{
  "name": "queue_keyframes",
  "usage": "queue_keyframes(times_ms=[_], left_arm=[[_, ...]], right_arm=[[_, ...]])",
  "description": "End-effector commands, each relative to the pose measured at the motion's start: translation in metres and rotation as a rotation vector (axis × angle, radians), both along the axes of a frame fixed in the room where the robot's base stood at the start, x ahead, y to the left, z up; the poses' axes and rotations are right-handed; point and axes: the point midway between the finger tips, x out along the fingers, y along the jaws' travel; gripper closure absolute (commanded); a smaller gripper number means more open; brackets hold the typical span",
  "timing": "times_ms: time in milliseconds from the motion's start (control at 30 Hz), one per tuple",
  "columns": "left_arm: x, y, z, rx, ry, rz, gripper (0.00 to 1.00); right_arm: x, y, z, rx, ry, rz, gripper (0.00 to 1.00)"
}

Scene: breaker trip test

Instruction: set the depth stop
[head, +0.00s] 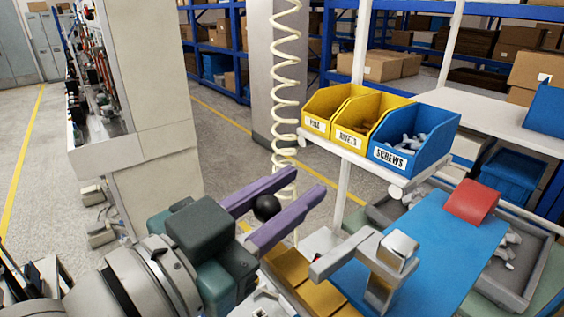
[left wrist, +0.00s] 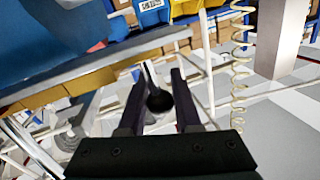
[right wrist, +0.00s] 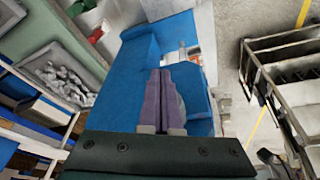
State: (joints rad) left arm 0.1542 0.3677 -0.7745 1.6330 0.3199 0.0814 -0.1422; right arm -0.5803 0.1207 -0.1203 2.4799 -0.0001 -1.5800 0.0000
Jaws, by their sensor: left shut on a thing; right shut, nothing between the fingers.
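My left gripper (head: 285,202) has its two purple fingers on either side of a black ball knob (head: 267,207) and is shut on it. In the left wrist view the knob (left wrist: 159,101) sits between the fingers, with a pale rod running up from it. My right gripper (right wrist: 165,75) is shut and empty, its purple fingers together over a blue surface (right wrist: 145,60). I cannot make out the right gripper in the head view. A grey metal piece with a pale block (head: 398,250) stands right of the left gripper. I cannot tell which part is the depth stop.
Yellow and blue bins, including a blue screws bin (head: 415,140), stand on a white rack behind the blue-topped bench (head: 430,250). A red block (head: 474,202) lies on it. A coiled cream hose (head: 287,90) hangs behind the left gripper. A pale pillar (head: 150,90) stands at left.

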Motion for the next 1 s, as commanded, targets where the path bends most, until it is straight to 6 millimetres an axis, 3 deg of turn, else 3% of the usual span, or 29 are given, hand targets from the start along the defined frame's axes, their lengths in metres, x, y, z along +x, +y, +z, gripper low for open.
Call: queue_keyframes(times_ms=[167, 1000], left_arm=[[-0.0001, 0.0002, -0.0001, 0.000, 0.000, 0.000, 1.00], [0.0000, 0.0003, -0.0001, 0.000, 0.000, 0.000, 1.00]], right_arm=[[0.0003, 0.0001, 0.0001, 0.000, -0.001, 0.000, 1.00], [0.0004, 0.0001, 0.0002, 0.000, -0.001, -0.001, 1.00]])
